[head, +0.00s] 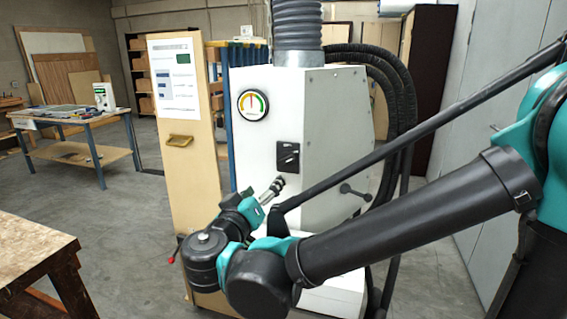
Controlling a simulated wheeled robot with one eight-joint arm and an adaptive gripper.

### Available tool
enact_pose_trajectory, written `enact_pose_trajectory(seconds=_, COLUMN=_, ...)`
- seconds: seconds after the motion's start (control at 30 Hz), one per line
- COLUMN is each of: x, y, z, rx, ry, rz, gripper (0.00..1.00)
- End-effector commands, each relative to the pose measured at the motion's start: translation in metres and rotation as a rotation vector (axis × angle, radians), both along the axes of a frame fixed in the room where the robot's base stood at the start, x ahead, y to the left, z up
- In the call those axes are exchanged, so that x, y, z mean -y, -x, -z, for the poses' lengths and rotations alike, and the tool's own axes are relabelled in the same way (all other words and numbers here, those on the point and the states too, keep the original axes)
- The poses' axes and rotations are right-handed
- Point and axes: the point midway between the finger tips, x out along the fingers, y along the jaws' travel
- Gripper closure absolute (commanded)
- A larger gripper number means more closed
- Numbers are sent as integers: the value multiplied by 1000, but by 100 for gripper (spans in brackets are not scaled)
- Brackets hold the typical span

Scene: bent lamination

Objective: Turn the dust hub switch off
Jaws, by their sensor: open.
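The dust hub (330,110) is a white cabinet with a thick grey hose on top. Its switch (288,157) is a small black plate on the front face with a knob and faint white marks. I cannot read which position the knob is in. My gripper (277,186) is in front of the cabinet, a little below and left of the switch, pointing up and right toward it. It looks small and dark here, with nothing visible in it. It appears apart from the switch, though the depth gap is hard to judge.
A round gauge (253,105) sits above the switch. A wooden panel (185,200) with a paper sheet and yellow handle stands at left. A side handle (358,192) and black hoses (400,90) are at right. A wooden table (30,245) fills the lower left; bare floor lies between.

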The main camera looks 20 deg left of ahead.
Motion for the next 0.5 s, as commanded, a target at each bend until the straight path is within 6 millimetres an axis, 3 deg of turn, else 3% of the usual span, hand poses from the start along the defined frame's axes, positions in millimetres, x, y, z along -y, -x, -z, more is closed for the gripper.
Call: enact_pose_trajectory(seconds=0.5, x=2, y=-91, z=1, rx=-3, ry=2, rz=7, gripper=30)
